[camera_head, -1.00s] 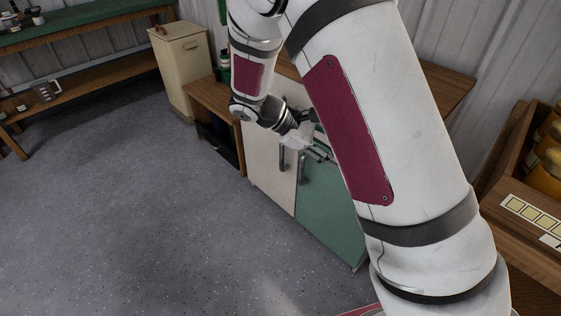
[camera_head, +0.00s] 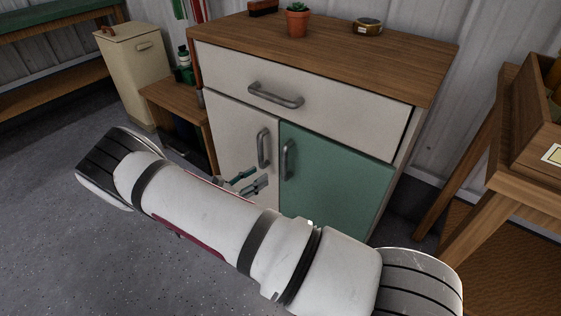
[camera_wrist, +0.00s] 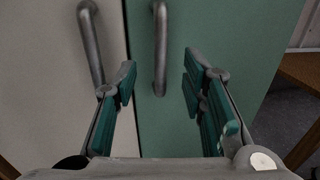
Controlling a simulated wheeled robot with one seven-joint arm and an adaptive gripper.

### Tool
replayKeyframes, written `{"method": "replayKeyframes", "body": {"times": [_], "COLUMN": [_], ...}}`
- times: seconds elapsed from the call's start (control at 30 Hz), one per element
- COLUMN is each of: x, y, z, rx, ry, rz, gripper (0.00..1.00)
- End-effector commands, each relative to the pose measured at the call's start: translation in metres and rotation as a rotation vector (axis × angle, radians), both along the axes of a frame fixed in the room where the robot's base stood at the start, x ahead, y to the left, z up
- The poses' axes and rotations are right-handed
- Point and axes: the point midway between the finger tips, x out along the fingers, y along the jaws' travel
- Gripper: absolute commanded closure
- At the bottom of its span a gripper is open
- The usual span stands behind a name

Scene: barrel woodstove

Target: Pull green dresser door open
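The green dresser door (camera_head: 335,180) is the lower right door of a white dresser with a wooden top; it looks closed. Its grey vertical handle (camera_head: 288,160) is near the door's left edge. In the wrist view the green door (camera_wrist: 215,30) fills the middle and right, and its handle (camera_wrist: 160,50) hangs between and beyond my fingers. My gripper (camera_wrist: 158,85) is open, one teal-padded finger on each side of the handle's line, not touching it. In the head view my gripper (camera_head: 250,182) is in front of the doors, partly hidden behind my arm.
The white left door (camera_head: 240,135) has its own handle (camera_head: 263,148) close beside the green one. A drawer with a handle (camera_head: 276,96) is above. A potted cactus (camera_head: 297,20) stands on top. A wooden stand (camera_head: 505,160) is at right, a cream bin (camera_head: 130,75) at left.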

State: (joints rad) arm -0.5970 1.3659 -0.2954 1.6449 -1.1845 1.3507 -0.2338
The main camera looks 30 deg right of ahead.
Motion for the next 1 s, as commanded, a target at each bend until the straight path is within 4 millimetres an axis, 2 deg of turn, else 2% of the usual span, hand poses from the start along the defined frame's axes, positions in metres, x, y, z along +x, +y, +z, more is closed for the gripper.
{"method": "replayKeyframes", "body": {"times": [0.3, 0.53, 0.73, 1.0], "x": [0.011, 0.018, 0.022, 0.023], "y": [-0.061, -0.1, -0.118, -0.122], "z": [-0.001, -0.001, 0.0, 0.001], "rx": [0.0, 0.0, 0.001, 0.001], "ry": [-0.001, -0.001, -0.001, -0.001], "rz": [-0.006, -0.005, -0.002, -0.002], "gripper": [0.62, 0.62, 0.62, 0.62]}}
